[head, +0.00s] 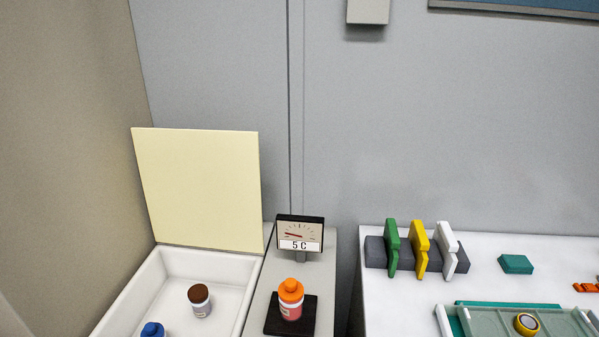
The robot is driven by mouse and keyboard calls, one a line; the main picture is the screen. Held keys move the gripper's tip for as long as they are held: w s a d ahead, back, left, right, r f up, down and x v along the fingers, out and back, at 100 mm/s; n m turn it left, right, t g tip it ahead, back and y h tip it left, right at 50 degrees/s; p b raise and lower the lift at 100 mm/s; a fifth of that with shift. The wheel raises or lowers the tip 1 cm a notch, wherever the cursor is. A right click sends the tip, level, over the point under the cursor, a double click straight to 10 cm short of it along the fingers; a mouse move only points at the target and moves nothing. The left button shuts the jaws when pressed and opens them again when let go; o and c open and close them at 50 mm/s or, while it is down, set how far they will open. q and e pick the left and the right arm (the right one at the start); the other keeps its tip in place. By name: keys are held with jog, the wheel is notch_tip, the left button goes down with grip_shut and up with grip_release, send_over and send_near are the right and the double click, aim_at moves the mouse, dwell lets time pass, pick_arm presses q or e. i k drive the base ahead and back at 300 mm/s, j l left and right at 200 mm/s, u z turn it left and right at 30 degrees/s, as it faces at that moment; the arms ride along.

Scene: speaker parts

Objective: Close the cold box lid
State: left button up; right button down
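The cold box (232,285) is a white open-topped box at the lower left of the head view. Its pale yellow lid (199,190) stands up at the back edge, open and nearly upright. Inside the box are a small bottle with a brown cap (200,302) and a blue-capped bottle (152,329), cut off by the bottom edge of the picture. Neither of my grippers shows in this view.
A gauge reading 5 C (300,233) and an orange-capped bottle on a dark pad (291,299) stand right of the box. On the right table are a rack with green, yellow and white clips (405,252), a teal block (516,264) and a tray (450,322).

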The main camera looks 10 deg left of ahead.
aim_at(202, 188)
jog(key=u, duration=0.95)
jog(key=i+j+u, duration=0.1)
jog(key=j, duration=0.3)
jog(key=i+j+u, duration=0.1)
jog(key=j, duration=0.25)
jog(key=i+j+u, duration=0.1)
jog(key=i+j, duration=0.2)
